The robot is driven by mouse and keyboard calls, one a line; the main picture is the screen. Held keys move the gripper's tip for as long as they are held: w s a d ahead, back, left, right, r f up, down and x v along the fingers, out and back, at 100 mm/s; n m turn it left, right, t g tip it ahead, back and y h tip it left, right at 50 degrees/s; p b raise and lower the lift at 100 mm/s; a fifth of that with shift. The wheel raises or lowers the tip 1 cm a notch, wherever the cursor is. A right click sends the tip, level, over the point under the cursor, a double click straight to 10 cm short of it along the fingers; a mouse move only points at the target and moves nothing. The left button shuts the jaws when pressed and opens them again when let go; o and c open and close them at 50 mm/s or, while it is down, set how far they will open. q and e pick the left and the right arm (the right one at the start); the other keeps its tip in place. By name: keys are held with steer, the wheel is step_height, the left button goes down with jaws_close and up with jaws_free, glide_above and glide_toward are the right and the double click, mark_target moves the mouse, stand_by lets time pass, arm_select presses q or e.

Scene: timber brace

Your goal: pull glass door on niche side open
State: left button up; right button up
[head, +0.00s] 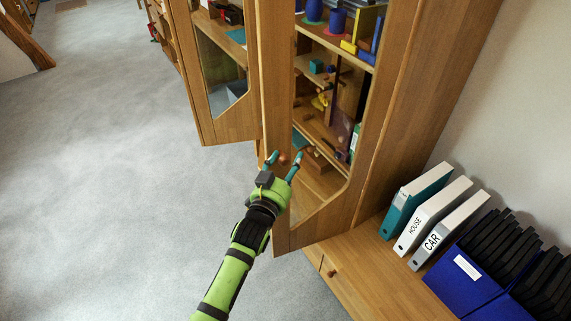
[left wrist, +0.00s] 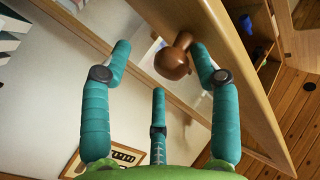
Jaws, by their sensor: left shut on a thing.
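The near glass door (head: 277,115) has a wooden frame, and shelves show through its pane in the head view. Its lower corner juts past the cabinet base over the floor, so it looks ajar; the exact angle is hard to tell. My left gripper (head: 284,157) is at the door's left stile, its teal fingers shut on a round brown wooden knob (head: 283,158). In the left wrist view the knob (left wrist: 172,62) sits between the fingers, close to the right one, beside the wooden door frame (left wrist: 217,45). My right gripper is not in view.
A second glass door (head: 231,125) stands further back left. The shelves hold colourful toys. Binders (head: 430,220) and blue file boxes (head: 470,268) stand on the low wooden cabinet (head: 370,278) at right. The grey floor (head: 120,180) at left is clear.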

arm_select(q)
steer(key=shift+s+d+f, duration=0.1)
steer(key=shift+s, duration=0.05)
steer(key=v, duration=1.1)
steer(key=shift+s+a, duration=0.25)
steer(key=shift+s, duration=0.1)
